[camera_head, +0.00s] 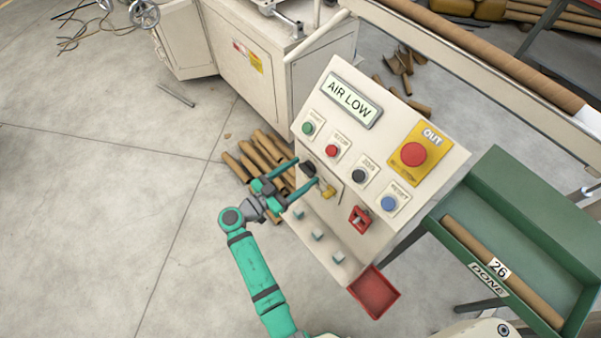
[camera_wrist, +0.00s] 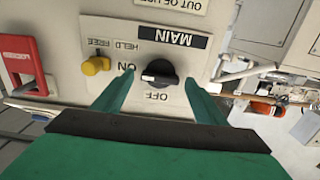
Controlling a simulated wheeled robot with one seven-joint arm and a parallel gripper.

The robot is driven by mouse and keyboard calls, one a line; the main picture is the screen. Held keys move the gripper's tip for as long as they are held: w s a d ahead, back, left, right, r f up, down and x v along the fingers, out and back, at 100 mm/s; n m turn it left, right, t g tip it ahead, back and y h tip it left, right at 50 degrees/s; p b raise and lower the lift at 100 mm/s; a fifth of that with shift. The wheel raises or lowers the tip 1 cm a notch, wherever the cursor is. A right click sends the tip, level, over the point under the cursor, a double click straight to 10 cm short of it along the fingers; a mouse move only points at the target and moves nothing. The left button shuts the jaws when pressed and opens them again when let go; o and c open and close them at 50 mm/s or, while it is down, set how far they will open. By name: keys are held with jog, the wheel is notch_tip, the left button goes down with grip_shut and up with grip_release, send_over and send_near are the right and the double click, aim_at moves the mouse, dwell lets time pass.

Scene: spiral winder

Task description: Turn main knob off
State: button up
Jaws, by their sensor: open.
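The main knob (camera_wrist: 160,73) is black and sits on the cream control panel (camera_wrist: 215,20) under a black MAIN label (camera_wrist: 171,37), which reads upside down in the wrist view. Its white-marked end points left, on the side of the ON label (camera_wrist: 126,68). The OFF label (camera_wrist: 157,96) is on the near side of the knob. My gripper (camera_wrist: 158,80) is open, with one green finger on each side of the knob. Contact cannot be told. In the head view the knob (camera_head: 307,168) is between the fingertips.
A yellow knob (camera_wrist: 96,66) marked FREE and HELD is close to one finger. A red guarded part (camera_wrist: 24,58) is farther along. Several push buttons, including the large red OUT button (camera_head: 413,154), are on the upper panel. A red tray (camera_head: 374,293) hangs below.

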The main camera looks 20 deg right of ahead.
jog(key=c, duration=1.1)
jog(key=shift+o, duration=0.2)
jog(key=shift+n, duration=0.3)
jog(key=n, duration=0.3)
jog(key=shift+w+n, duration=0.15)
jog(key=shift+n, duration=0.15)
jog(key=n, duration=0.9)
jog(key=shift+w+f, duration=0.1)
jog(key=n, duration=0.4)
jog(key=shift+f+n, duration=0.1)
jog(key=shift+n, duration=0.2)
